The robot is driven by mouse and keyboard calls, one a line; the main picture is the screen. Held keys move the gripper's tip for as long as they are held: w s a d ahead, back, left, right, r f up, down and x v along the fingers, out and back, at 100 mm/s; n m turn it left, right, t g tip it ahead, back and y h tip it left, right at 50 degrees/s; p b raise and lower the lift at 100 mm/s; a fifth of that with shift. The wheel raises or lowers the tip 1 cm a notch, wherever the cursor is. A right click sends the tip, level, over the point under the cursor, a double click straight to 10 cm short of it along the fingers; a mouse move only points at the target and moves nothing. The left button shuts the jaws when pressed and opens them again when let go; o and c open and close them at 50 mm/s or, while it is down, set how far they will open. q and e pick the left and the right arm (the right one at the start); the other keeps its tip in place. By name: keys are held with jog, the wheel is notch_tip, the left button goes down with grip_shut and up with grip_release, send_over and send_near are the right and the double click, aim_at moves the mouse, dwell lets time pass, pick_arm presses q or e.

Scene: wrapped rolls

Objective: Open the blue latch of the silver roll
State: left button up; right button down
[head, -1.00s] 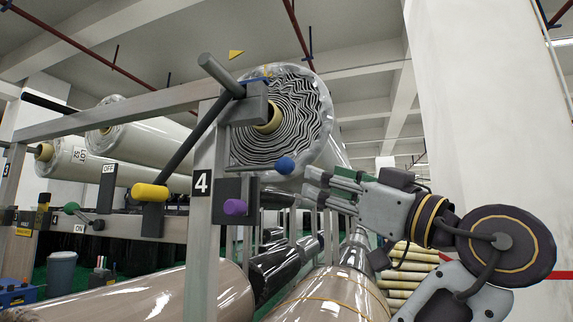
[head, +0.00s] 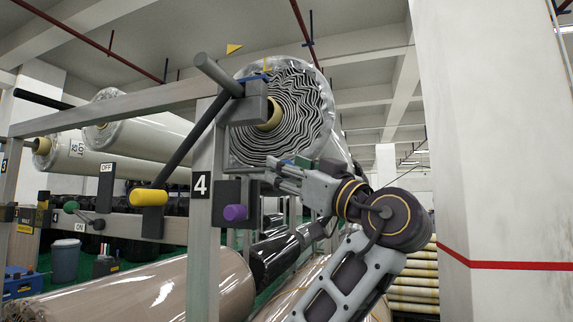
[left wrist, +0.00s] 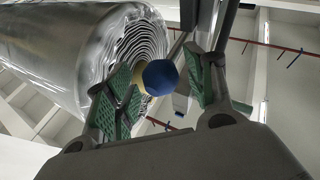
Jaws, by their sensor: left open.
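The silver roll (head: 292,110) hangs in its clear wrap on the grey rack, showing a dark, wavy end face. My left gripper (head: 272,172) is in front of the roll's lower edge, pointing left. In the left wrist view the blue knob of the latch (left wrist: 160,77) sits between the open green-padded fingers (left wrist: 165,88), with the silver roll (left wrist: 75,60) behind it. I cannot tell whether a finger touches the knob. In the head view the gripper hides the knob. My right gripper is not in view.
The post marked 4 (head: 203,240) stands just left of my gripper. A purple knob (head: 235,212), a yellow handle (head: 149,197) and a grey lever (head: 219,75) stick out nearby. Brown wrapped rolls (head: 150,292) lie below. A white pillar (head: 500,150) stands at right.

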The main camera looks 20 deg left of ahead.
pick_arm(q)
jog(key=shift+w+a+r, duration=0.2)
jog(key=shift+a, duration=0.15)
jog(key=shift+s, duration=0.1)
grip_shut()
